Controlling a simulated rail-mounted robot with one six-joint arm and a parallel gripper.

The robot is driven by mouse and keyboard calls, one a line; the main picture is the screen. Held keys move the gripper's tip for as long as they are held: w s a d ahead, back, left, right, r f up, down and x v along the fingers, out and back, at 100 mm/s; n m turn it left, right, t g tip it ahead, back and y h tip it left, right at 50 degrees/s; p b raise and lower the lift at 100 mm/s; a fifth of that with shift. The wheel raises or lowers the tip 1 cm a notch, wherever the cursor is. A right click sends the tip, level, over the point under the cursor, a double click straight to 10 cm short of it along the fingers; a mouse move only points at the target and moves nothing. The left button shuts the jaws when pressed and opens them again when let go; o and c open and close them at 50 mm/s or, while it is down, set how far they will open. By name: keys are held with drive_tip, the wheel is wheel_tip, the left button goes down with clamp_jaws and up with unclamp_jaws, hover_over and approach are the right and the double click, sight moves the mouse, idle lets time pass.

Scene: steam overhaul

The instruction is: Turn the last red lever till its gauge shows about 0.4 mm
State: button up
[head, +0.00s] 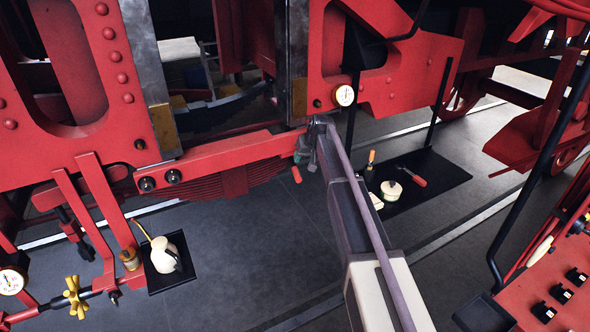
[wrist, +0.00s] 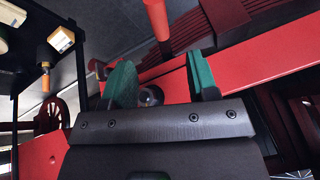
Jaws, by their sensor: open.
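A red lever (head: 297,174) hangs just below my gripper (head: 308,150) in the head view, at the end of the red beam by the grey guide post. In the wrist view a red cylindrical lever handle (wrist: 156,18) comes down from the top edge. My gripper (wrist: 162,84) has its two green fingers apart, with a round metal end (wrist: 150,96) showing between them. I see no finger closed on the lever. The white dial gauge (head: 345,95) is on the red frame, up and right of my gripper; its reading is too small to tell.
A red beam (head: 225,155) runs left from my gripper, above the leaf spring. A dark mat (head: 440,178) with several tools lies on the floor to the right. A jug (head: 163,255) stands at the left. Another gauge (head: 12,281) is at the far left. Open floor lies below the arm.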

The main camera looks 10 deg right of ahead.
sight(298, 173)
drive_tip(key=b+x, duration=0.9)
drive_tip(key=x, duration=0.2)
drive_tip(key=shift+d+b, duration=0.15)
drive_tip(key=shift+b, duration=0.15)
drive_tip(key=shift+r, duration=0.1)
drive_tip(key=shift+s, duration=0.1)
clamp_jaws()
